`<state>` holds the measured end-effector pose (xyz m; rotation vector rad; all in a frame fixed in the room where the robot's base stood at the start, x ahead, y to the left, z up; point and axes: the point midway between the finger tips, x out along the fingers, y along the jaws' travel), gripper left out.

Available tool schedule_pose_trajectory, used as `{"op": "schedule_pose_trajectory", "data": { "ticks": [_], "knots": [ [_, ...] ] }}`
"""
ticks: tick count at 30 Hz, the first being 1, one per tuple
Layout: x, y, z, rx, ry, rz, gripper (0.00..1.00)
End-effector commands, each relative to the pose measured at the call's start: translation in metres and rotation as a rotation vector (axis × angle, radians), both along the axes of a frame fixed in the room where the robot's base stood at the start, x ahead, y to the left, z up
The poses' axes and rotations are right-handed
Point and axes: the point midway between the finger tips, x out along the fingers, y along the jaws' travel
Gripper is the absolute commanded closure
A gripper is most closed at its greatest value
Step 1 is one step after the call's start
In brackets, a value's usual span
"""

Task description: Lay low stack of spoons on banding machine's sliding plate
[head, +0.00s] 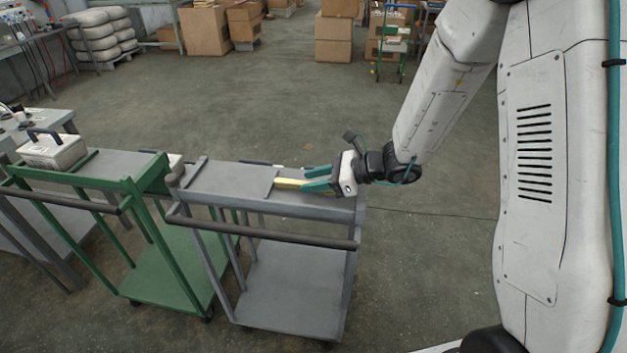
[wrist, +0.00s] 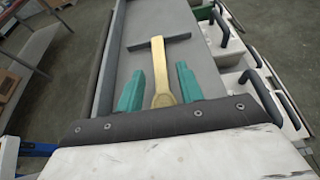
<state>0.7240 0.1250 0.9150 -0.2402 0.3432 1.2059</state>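A pale yellow wooden spoon stack (head: 289,184) lies on the grey cart's top (head: 228,182), its narrow end against a dark crossbar. In the wrist view the stack (wrist: 159,75) points away from me, its wide end between my fingers; how many spoons it holds cannot be told. My gripper (head: 305,179) is low over the cart's right end. Its teal fingers stand spread on either side of the wide end, with a gap visible on the left side in the wrist view (wrist: 158,66). I cannot pick out the banding machine or its sliding plate with certainty.
The grey cart has a dark front handle bar (head: 265,234) and a lower shelf (head: 290,285). A green cart (head: 105,165) stands close on its left. A light box with a black handle (head: 53,150) stands there. The floor behind the carts is open.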

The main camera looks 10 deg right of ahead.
Motion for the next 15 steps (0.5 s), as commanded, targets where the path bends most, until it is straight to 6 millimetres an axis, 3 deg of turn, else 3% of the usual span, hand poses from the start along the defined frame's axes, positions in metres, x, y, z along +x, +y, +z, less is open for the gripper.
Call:
{"op": "schedule_pose_trajectory", "data": {
  "ticks": [15],
  "knots": [
    [-0.031,-0.087,0.038,0.0,-0.001,-0.005,0.63]
  ]
}}
